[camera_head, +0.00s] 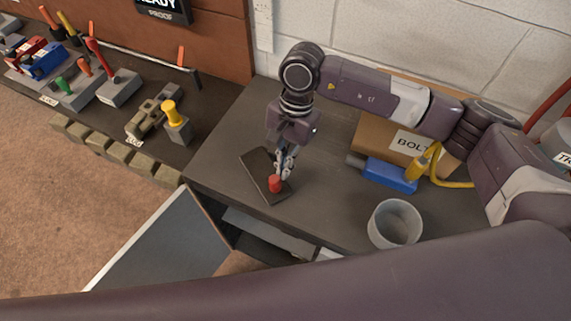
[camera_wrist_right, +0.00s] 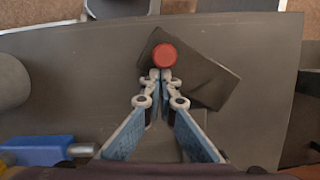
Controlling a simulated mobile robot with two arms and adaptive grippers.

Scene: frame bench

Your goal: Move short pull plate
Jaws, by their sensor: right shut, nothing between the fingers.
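The short pull plate (camera_head: 256,168) is a dark flat rectangular plate with an upright red knob (camera_head: 275,184) near one end. It lies on the dark bench top, turned at an angle. In the right wrist view the plate (camera_wrist_right: 208,78) lies beneath and beyond the fingers, with the red knob (camera_wrist_right: 165,55) just ahead of the fingertips. My right gripper (camera_head: 281,173) is over the plate, right beside the knob, its fingers shut with nothing between them. Whether the fingertips touch the knob is unclear. My left gripper is not in view.
A grey cup (camera_head: 394,224) stands at the bench's front right. A blue tool (camera_head: 386,174) lies before a cardboard box (camera_head: 375,134) labelled BOLT. A lower bench (camera_head: 90,115) at left carries several tools. An open panel (camera_head: 165,245) sits below the front edge.

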